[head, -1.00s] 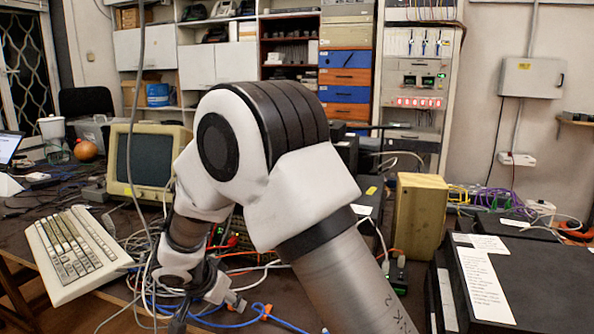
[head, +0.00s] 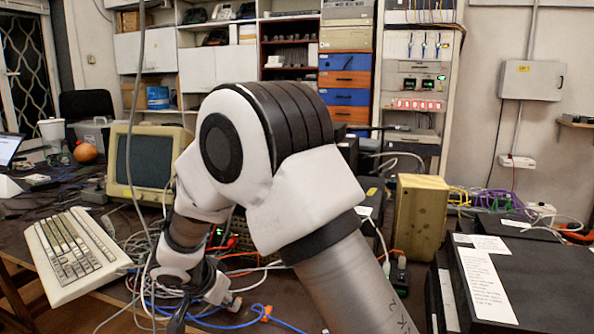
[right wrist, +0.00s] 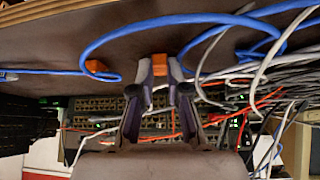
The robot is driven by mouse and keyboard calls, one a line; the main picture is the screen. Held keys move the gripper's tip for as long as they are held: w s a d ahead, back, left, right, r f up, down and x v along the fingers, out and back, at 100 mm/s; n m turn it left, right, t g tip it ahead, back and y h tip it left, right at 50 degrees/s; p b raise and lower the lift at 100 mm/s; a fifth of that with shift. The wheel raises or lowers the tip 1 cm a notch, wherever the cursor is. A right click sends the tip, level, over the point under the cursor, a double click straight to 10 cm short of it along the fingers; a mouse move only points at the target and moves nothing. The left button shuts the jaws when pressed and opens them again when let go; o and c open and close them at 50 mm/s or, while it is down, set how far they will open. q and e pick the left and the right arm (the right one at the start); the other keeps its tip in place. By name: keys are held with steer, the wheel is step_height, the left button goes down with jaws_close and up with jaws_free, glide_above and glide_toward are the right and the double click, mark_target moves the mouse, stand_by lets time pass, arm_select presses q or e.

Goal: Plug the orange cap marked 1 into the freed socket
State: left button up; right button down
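My right gripper (right wrist: 160,75) is low over the table in the right wrist view. Its fingers are shut on an orange cap (right wrist: 159,64), with a fingertip against each side. In the head view this gripper (head: 226,299) shows past my arm; the cap in it is largely hidden. A second orange cap (right wrist: 96,67) sits on the blue cable beside the gripper; it also shows in the head view (head: 266,312). No mark on either cap is legible. Rows of sockets on a dark device (right wrist: 98,104) lie behind the fingers; which is free cannot be told. My left gripper is out of view.
A blue cable (right wrist: 120,38) loops over the table near the gripper. Grey and orange cables (right wrist: 265,75) crowd the right of the wrist view. A keyboard (head: 72,250), a monitor (head: 148,160), a tan box (head: 420,215) and black equipment (head: 525,275) stand around.

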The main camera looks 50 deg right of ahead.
steer(key=shift+r, duration=0.15)
steer(key=shift+r+p, duration=1.3)
steer(key=shift+r, duration=1.1)
